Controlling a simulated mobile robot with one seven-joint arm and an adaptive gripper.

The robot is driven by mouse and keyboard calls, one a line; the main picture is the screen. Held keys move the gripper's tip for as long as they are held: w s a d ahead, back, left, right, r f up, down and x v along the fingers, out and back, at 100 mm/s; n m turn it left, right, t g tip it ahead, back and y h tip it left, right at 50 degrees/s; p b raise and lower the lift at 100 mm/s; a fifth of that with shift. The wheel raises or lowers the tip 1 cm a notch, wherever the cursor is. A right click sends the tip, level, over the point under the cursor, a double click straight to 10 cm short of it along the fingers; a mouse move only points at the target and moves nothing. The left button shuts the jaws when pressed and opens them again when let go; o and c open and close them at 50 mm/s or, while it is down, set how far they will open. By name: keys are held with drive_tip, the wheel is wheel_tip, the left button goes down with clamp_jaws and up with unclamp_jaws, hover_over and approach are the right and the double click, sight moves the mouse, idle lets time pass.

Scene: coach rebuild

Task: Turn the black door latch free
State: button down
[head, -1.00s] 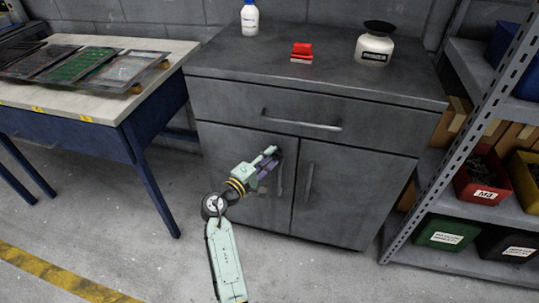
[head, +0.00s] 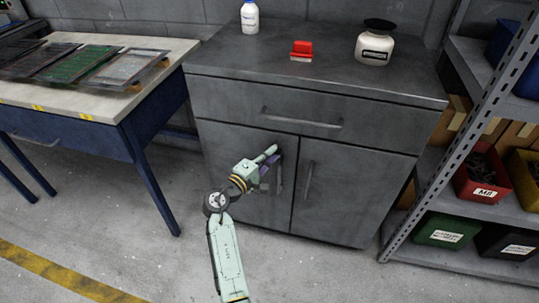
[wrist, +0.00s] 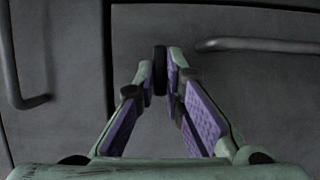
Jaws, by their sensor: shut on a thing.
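The black latch (wrist: 160,60) is a small dark piece near the top of the left cabinet door (head: 235,165). In the wrist view it sits between the purple-padded fingertips of my gripper (wrist: 161,78), which is shut on it. In the head view my gripper (head: 272,157) reaches the upper right part of the left door and hides the latch. The left door looks closed, flush with the right door (head: 345,195). The left door's bar handle (head: 280,178) is just beside and below my fingers; it also shows in the wrist view (wrist: 255,45).
The drawer handle (head: 302,120) juts out above my gripper. A workbench (head: 150,70) is at left, shelving with bins (head: 484,180) at right. The floor in front is open.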

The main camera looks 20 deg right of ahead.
drive_tip(key=shift+m+y+b, duration=0.3)
drive_tip(key=shift+m+b, duration=0.1)
drive_tip(key=shift+m, duration=0.3)
drive_tip(key=c, duration=1.7)
unclamp_jaws()
drive_tip(key=shift+a, duration=0.1)
drive_tip(key=v, duration=1.2)
drive_tip(key=shift+o, duration=0.2)
drive_tip(key=shift+r, duration=0.1)
